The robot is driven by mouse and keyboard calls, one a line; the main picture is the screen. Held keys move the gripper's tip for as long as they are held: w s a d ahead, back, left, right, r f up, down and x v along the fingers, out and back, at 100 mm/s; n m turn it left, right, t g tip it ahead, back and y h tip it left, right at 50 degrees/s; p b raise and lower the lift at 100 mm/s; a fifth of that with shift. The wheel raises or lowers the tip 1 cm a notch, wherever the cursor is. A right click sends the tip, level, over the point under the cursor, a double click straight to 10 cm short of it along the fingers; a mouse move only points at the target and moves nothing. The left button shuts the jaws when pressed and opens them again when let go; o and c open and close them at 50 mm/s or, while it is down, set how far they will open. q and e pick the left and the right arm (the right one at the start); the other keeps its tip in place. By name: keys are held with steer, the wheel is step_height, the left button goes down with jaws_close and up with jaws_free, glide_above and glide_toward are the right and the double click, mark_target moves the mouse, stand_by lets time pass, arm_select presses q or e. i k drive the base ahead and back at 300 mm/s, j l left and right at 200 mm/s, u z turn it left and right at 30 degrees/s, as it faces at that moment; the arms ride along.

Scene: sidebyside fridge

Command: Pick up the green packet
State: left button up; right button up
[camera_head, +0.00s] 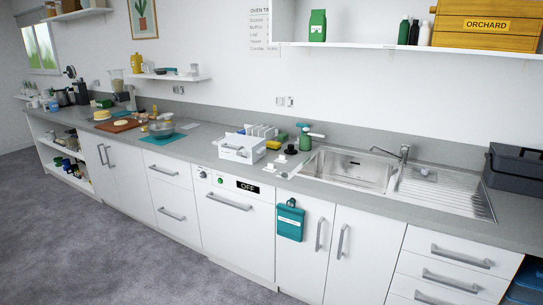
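A green packet (317,25) stands upright on the white wall shelf (380,45) at the upper right, above the counter and to the left of some bottles. It has a small pale label near its lower front. Nothing hides it. Neither of my grippers shows in the head view.
Dark and white bottles (413,32) and a wooden ORCHARD crate (487,25) share the shelf. Below are the counter with a white rack (242,147), a sink (350,168) with a tap (403,152), and a dark grey box (515,168). The floor (110,240) in front is clear.

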mark_target(317, 26)
steer(key=i+j+u, duration=0.2)
steer(key=i, duration=1.85)
steer(key=i+z, duration=0.2)
steer(key=i, duration=0.25)
steer(key=i+j+z, duration=0.2)
steer(key=i, duration=0.2)
steer(key=i+j+z, duration=0.2)
steer(key=i, duration=0.25)
